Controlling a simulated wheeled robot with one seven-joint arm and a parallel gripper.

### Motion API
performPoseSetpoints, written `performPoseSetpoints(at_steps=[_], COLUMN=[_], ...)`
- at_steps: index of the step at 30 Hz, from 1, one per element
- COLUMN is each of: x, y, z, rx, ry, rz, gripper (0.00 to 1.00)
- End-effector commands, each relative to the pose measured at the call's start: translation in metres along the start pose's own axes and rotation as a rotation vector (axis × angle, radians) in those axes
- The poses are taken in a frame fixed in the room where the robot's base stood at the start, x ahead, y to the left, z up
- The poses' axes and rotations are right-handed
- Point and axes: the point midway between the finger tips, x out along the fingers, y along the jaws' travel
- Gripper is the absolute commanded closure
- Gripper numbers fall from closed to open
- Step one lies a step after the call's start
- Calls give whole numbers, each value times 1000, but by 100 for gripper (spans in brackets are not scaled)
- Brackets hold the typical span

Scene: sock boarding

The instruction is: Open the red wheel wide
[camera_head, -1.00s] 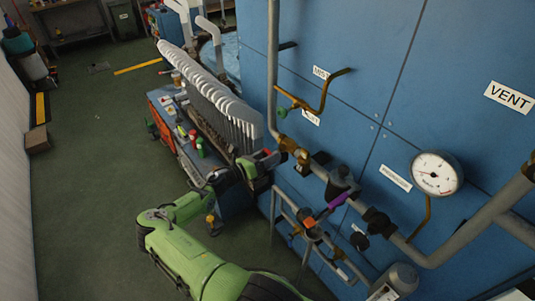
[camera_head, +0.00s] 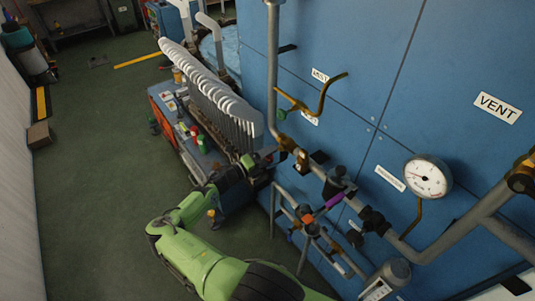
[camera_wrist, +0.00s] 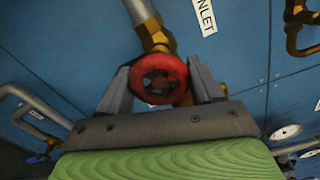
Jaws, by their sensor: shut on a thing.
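The red wheel (camera_wrist: 160,78) is a small round handwheel on a brass valve (camera_wrist: 152,36), below a grey pipe in the wrist view. My gripper (camera_wrist: 160,84) has one grey finger on each side of the wheel and is shut on its rim. In the head view my gripper (camera_head: 256,166) is at the left end of the pipework, beside the brass valve (camera_head: 290,146). The wheel is mostly hidden there. An "INLET" label (camera_wrist: 204,14) is on the blue panel by the valve.
The blue panel (camera_head: 440,60) stands behind the pipes. A pressure gauge (camera_head: 428,176) and a purple-handled valve (camera_head: 334,201) are to the right. A workbench with a row of white sock forms (camera_head: 215,95) is left of my gripper. Green floor (camera_head: 95,190) is clear farther left.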

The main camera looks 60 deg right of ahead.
Motion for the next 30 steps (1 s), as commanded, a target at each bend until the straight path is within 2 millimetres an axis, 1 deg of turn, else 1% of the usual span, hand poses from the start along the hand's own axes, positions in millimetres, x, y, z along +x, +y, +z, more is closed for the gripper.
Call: performPoseSetpoints(at_steps=[3, 9, 21, 22, 26, 30], x=[0, 0, 0, 0, 0, 0], y=[2, 3, 3, 3, 3, 2], z=[-2, -3, -4, -4, -3, -2], rx=[-45, -79, -84, -84, -82, -79], ry=[6, 7, 8, 8, 6, 4], rz=[6, 6, 7, 7, 5, 3], gripper=[65, 65, 65, 31, 11, 10])
